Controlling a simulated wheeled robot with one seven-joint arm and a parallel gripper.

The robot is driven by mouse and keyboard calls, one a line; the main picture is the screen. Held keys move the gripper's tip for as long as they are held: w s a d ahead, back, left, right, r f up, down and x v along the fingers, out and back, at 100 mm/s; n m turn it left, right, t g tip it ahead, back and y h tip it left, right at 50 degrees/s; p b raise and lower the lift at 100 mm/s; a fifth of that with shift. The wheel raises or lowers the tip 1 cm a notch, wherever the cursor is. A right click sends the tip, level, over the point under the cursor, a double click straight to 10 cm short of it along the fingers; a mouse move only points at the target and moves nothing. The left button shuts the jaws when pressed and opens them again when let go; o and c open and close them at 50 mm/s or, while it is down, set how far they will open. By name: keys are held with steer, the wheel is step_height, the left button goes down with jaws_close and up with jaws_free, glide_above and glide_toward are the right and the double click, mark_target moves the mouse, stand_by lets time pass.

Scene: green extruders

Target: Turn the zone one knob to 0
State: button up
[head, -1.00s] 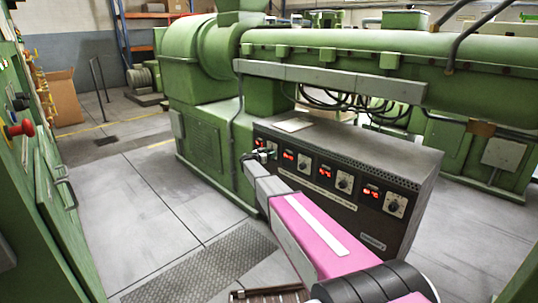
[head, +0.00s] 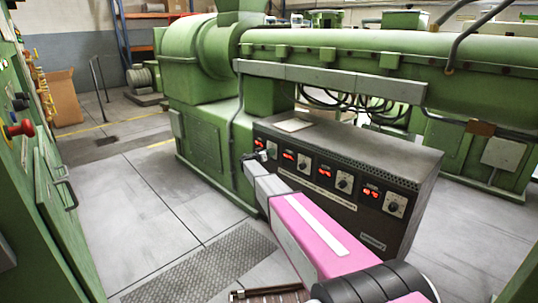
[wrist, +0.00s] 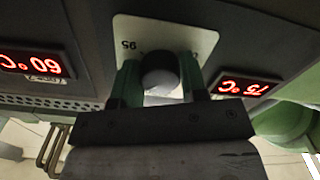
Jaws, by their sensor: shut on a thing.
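The zone one knob (wrist: 160,70) is a dark round knob on a pale dial plate (wrist: 205,42) in the wrist view. My gripper (wrist: 160,82) has a green-sided finger on each side of it and is shut on it. The number 95 shows upside down on the plate; the rest of the scale is mostly hidden. In the head view my gripper (head: 262,157) is at the left end of the control box front, largely covering this knob. A red display reading 75°C (wrist: 247,86) is to the knob's right in the wrist view.
The dark control box (head: 345,150) carries other displays and knobs to the right, including the second knob (head: 305,164) and a fourth knob (head: 394,206). The green extruder (head: 340,52) stands behind. A green cabinet (head: 50,195) is at the left, with open floor (head: 140,200) between.

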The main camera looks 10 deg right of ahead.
steer(key=n, duration=0.4)
steer(key=shift+n, duration=0.3)
steer(key=n, duration=0.3)
steer(key=shift+n, duration=0.3)
steer(key=n, duration=0.4)
steer(key=shift+n, duration=0.3)
steer(key=n, duration=0.3)
steer(key=shift+r+n, duration=0.1)
steer(key=shift+n, duration=0.2)
steer(key=n, duration=1.1)
steer(key=shift+n, duration=2.2)
